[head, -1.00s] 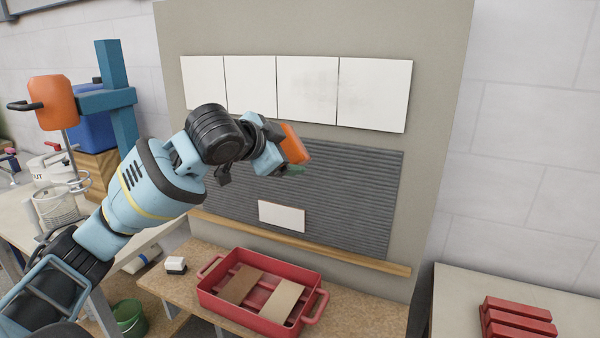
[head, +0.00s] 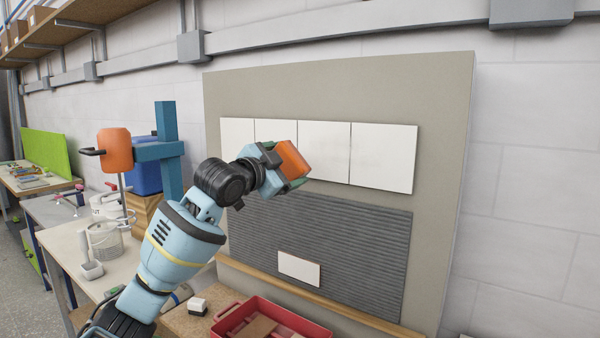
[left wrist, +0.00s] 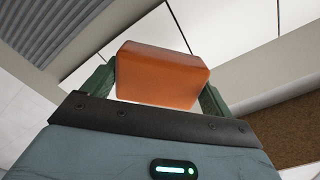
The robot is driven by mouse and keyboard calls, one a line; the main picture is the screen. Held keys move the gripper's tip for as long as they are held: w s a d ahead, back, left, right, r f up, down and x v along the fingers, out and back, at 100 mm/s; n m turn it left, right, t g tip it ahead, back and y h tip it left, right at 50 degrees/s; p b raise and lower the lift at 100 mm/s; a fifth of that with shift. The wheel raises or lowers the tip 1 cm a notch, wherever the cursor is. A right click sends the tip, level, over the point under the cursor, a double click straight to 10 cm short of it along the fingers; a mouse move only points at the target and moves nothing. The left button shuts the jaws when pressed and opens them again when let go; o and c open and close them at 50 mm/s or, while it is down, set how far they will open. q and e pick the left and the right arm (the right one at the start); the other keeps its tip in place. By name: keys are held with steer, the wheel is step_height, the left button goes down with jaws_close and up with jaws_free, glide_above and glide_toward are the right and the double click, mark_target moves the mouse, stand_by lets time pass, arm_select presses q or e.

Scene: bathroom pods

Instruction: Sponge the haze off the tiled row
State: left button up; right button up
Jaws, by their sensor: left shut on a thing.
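My left gripper (head: 288,168) is shut on an orange sponge (head: 293,158). The sponge also shows between the green fingers in the left wrist view (left wrist: 160,75). A row of several white tiles (head: 384,158) runs across the upper part of a grey-beige panel. The sponge overlaps the lower part of the middle tiles in the head view and hides some of them; I cannot tell whether it touches. No clear haze shows on the uncovered tile faces. My right gripper is not in view.
Grey ridged adhesive (head: 350,245) lies below the row, with one loose white tile (head: 299,268) on it above a wooden ledge (head: 310,303). A red tray (head: 240,313) stands below. An orange object on a blue stand (head: 167,150) is at left.

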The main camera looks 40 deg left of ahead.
mark_target(324, 157)
arm_select(q)
steer(key=shift+a, duration=0.15)
steer(key=shift+w+a, duration=0.15)
steer(key=shift+w, duration=0.25)
steer(key=shift+w+a, duration=0.2)
steer(key=shift+w, duration=2.35)
steer(key=shift+w+a, duration=0.1)
steer(key=shift+w, duration=0.85)
steer(key=shift+w+d, duration=0.1)
steer(key=shift+d, duration=1.8)
steer(key=shift+d, duration=0.1)
